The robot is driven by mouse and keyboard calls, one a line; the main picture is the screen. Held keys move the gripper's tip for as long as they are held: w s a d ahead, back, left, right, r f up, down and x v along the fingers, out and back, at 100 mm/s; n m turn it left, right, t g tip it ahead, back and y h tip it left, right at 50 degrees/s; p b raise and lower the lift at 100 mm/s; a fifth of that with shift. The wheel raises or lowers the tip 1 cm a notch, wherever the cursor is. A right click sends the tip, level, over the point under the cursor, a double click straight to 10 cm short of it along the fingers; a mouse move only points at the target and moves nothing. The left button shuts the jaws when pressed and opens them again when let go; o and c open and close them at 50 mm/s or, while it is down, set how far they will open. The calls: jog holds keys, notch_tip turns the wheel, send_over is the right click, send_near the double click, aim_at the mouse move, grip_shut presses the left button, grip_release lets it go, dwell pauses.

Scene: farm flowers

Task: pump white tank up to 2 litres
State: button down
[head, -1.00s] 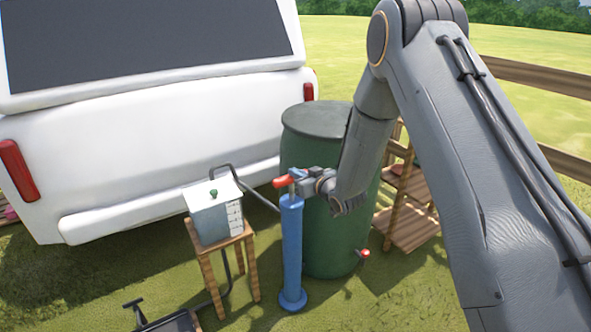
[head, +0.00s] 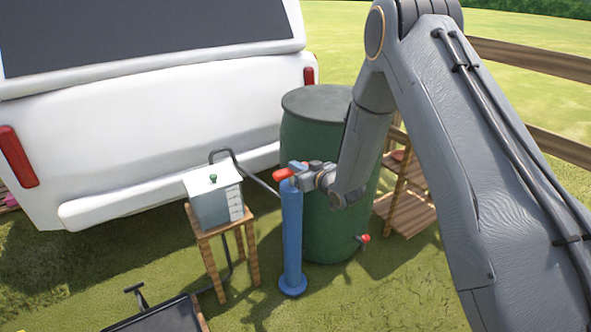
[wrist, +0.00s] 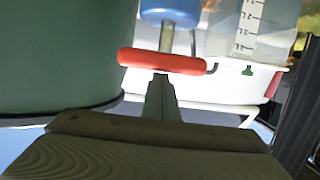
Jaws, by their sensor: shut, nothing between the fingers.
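The blue pump (head: 291,235) stands upright on the grass, its red T-handle (head: 284,174) low over its top. In the wrist view, which looks upside down, a short metal rod (wrist: 167,37) shows between the red handle (wrist: 165,62) and the blue pump top (wrist: 170,12). My gripper (wrist: 160,78) is shut and empty, its tips right at the handle's middle; I cannot tell whether they touch it. The white tank (head: 209,205) stands on a wooden stool left of the pump, with a marked scale (head: 235,204). The level is too small to read.
A green barrel (head: 325,225) with a red tap stands right behind the pump. A dark hose (head: 257,180) runs behind the tank. A white vehicle (head: 150,120) fills the back left. Wooden shelves (head: 408,210) stand at the right. A dark tray-like object lies at front left.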

jog(key=r+v, duration=0.1)
jog(key=v, duration=0.9)
jog(key=shift+r, duration=0.35)
jog(key=shift+w, duration=0.1)
dwell(0.9)
jog(key=s+d+r+m+g+h+p, duration=0.5)
jog(key=s+d+h, duration=0.3)
jog(key=s+d, duration=0.5)
jog(key=s+d+r+m+g+p, duration=0.1)
jog(key=s+r+g, duration=0.2)
jog(key=s, duration=0.8)
jog(key=s+d+r+g+p, duration=0.1)
jog(key=s+r+g, duration=0.3)
jog(key=s, duration=0.8)
jog(key=shift+d+r+m+g, duration=0.3)
jog(key=shift+d+m, duration=0.1)
jog(key=shift+d, duration=0.2)
